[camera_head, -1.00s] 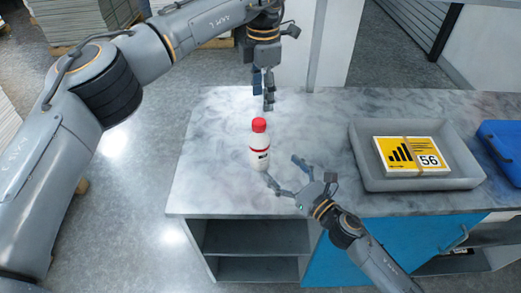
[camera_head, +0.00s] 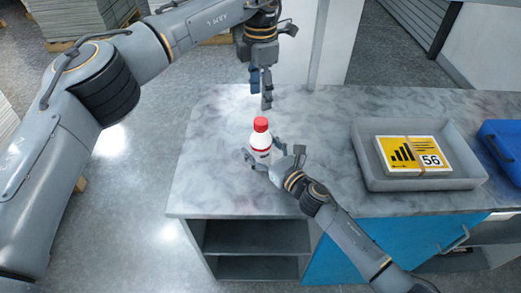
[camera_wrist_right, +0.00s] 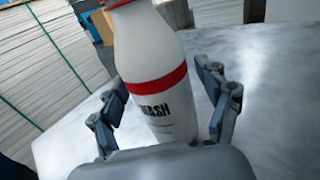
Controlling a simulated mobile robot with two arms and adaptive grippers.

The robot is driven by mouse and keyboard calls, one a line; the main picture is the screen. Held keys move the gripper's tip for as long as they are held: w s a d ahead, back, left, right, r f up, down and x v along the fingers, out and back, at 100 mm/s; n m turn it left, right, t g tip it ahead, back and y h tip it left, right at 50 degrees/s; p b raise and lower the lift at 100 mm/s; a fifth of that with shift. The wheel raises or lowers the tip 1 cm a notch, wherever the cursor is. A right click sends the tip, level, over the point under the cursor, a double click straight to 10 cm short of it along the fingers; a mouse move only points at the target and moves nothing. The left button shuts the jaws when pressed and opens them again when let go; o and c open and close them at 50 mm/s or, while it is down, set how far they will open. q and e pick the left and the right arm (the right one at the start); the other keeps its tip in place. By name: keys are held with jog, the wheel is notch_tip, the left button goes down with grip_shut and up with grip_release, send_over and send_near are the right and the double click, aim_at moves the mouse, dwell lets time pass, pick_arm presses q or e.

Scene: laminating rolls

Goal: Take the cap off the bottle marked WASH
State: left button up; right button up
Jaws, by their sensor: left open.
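The white bottle (camera_head: 259,147) with a red cap (camera_head: 260,124) stands upright on the marbled counter. In the right wrist view, the bottle (camera_wrist_right: 155,60) shows a red band and the word WASH; its cap is mostly cut off at the top edge. My right gripper (camera_head: 264,156) is open, with its fingers on either side of the bottle's body. In the wrist view a gap shows between the bottle and the right-hand finger; contact on the left is unclear. My left gripper (camera_head: 266,97) is open and empty, pointing down beyond the bottle.
A grey tray (camera_head: 460,181) holding a yellow and white pack marked 56 (camera_head: 412,155) stands on the counter's right side. A blue bin (camera_head: 505,145) is at the far right. The counter (camera_head: 205,150) left of the bottle is clear.

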aim_at(261, 121)
pick_arm(q)
jog(key=shift+d, duration=0.1)
pick_arm(e)
grip_shut()
pick_arm(q)
jog(key=m, duration=0.5)
jog(key=shift+m, duration=0.4)
jog(key=m, duration=0.3)
jog(key=shift+m, duration=0.4)
jog(key=m, duration=0.3)
jog(key=shift+m, duration=0.3)
jog(key=m, duration=0.3)
jog(key=shift+m, duration=0.4)
pick_arm(e)
jog(key=shift+s, duration=0.1)
pick_arm(q)
jog(key=m, duration=0.3)
jog(key=shift+m, duration=0.4)
jog(key=m, duration=0.6)
jog(key=shift+f, duration=4)
